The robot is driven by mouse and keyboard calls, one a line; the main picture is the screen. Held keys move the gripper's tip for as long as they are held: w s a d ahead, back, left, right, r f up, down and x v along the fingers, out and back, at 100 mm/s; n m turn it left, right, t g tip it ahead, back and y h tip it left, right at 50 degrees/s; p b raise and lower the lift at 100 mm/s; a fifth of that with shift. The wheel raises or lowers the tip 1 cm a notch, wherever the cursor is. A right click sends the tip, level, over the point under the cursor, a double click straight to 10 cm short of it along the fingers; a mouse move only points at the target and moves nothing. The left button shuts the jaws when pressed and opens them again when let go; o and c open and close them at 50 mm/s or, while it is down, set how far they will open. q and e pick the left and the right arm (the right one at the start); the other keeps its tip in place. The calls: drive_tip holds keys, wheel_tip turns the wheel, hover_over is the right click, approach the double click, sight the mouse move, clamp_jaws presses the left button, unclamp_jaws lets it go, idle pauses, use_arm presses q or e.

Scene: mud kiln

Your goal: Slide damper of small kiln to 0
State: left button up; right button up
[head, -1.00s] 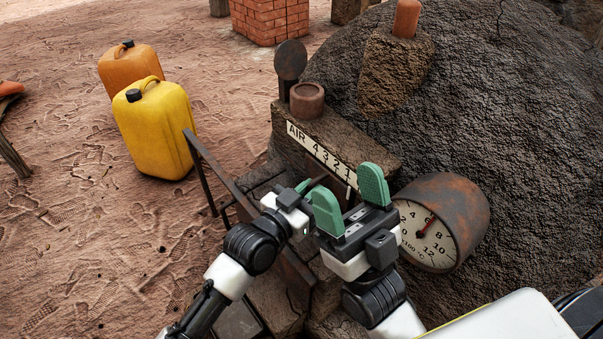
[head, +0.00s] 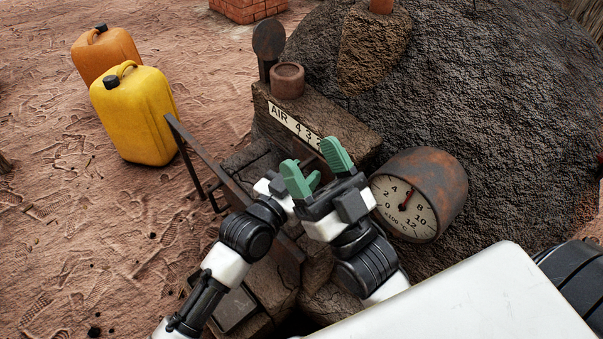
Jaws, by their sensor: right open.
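The small kiln's dark mud dome (head: 480,110) fills the right. A white scale plate (head: 294,123) marked AIR shows 4, 3 and 2 on the ledge; its lower end is hidden behind my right gripper. A long rusty metal plate (head: 196,150) with a handle stands left of the scale. I cannot tell which part is the damper; its setting is hidden. My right gripper (head: 318,170) is open, its green fingers apart in front of the scale's lower end. My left gripper (head: 276,186) is lower and just left of it, close to the rusty plate; its fingers are mostly hidden.
A round dial gauge (head: 407,212) in a rusty housing sits close right of my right gripper. A clay pot (head: 287,80) and a rusty disc (head: 268,40) stand above the scale. Yellow (head: 135,115) and orange (head: 108,50) jerrycans stand on open ground at left.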

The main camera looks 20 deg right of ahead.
use_arm(q)
drive_tip(key=shift+w+a, duration=0.1)
drive_tip(key=p+v, duration=0.2)
drive_tip(key=v, duration=0.8)
drive_tip(key=shift+s+a+p, duration=0.25)
drive_tip(key=shift+s+p, duration=0.05)
drive_tip(key=shift+p, duration=0.1)
use_arm(e)
wheel_tip(320, 180, down, 7)
drive_tip(key=w+g+h, duration=0.2)
drive_tip(key=w+g, duration=0.1)
drive_tip(key=g, duration=0.4)
drive_tip(key=shift+d+f, duration=0.2)
drive_tip(key=shift+d, duration=0.1)
use_arm(q)
drive_tip(key=shift+f, duration=0.1)
